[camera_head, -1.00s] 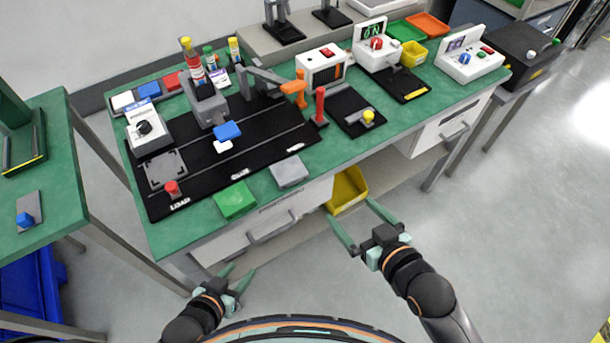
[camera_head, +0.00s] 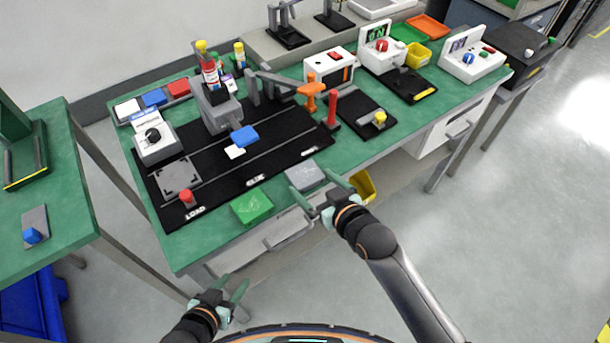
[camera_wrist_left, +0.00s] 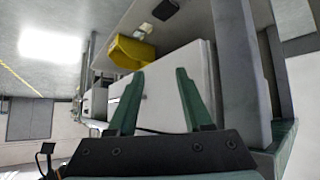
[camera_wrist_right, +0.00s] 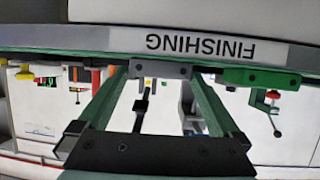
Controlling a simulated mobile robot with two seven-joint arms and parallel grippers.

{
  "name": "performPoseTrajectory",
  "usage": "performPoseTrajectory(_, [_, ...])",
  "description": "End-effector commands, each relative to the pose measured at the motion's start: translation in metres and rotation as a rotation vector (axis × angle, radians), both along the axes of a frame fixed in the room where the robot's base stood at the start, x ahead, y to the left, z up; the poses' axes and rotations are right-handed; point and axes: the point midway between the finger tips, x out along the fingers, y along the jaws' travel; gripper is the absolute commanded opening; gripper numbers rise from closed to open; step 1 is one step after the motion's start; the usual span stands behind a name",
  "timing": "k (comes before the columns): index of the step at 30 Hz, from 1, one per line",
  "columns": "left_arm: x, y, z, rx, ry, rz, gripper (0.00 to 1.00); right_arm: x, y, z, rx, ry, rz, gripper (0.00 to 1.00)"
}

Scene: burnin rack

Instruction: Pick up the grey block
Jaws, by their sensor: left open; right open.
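The grey block (camera_head: 305,175) lies flat at the front edge of the green table, right of a green block (camera_head: 252,207). My right gripper (camera_head: 320,192) is open at the table's front edge, close to the grey block, with its fingers pointing toward it. In the right wrist view the grey block (camera_wrist_right: 160,69) shows upside down between and beyond the open fingers. I cannot tell whether a finger touches it. My left gripper (camera_head: 230,288) is open and empty, low in front of the table; its fingers (camera_wrist_left: 158,100) also show in the left wrist view.
A black mat (camera_head: 225,177) with a blue block (camera_head: 244,136) lies behind the blocks. A red post (camera_head: 332,109) and an orange-tipped arm (camera_head: 311,92) stand to the back right. A yellow bin (camera_head: 364,187) sits below the table. The floor in front is clear.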

Motion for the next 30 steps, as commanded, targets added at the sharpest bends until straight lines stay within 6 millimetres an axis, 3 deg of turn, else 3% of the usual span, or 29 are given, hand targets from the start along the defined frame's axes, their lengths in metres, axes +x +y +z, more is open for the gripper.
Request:
performPoseTrajectory(10, [0.0001, -0.0002, -0.001, 0.0, 0.0, 0.0, 0.5, 0.0067, 0.0044, -0.0034, 0.0, 0.0, 0.0, 1.0])
performPoseTrajectory(27, [0.0003, -0.0001, -0.0008, 0.0, -0.001, 0.0, 0.5, 0.0064, 0.0039, -0.0035, 0.0, 0.0, 0.0, 0.37])
performPoseTrajectory(30, [0.0003, -0.0001, -0.0008, 0.0, -0.001, 0.0, 0.5, 0.0066, 0.0041, -0.0029, 0.001, -0.001, 0.0, 0.36])
